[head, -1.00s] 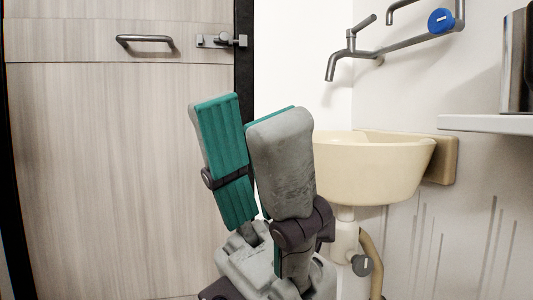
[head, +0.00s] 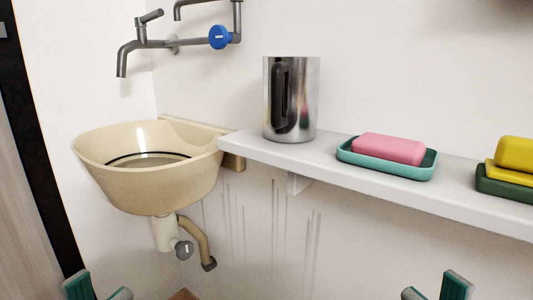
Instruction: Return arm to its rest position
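My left gripper (head: 98,291) shows only its fingertips at the bottom left edge. Its teal-padded fingers are apart with nothing between them. My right gripper (head: 433,292) shows its fingertips at the bottom edge, right of centre. Its fingers are also apart and empty. Both are low in the view, below the sink and shelf, and touch nothing that I can see. The rest of both arms is out of view.
A cream sink (head: 150,190) hangs at the left under a grey tap (head: 122,60). A white wall shelf (head: 260,152) bears a shiny metal cylinder (head: 306,100), a pink block (head: 388,148) in a teal dish (head: 420,172), and yellow blocks (head: 515,154) in a green dish (head: 500,189).

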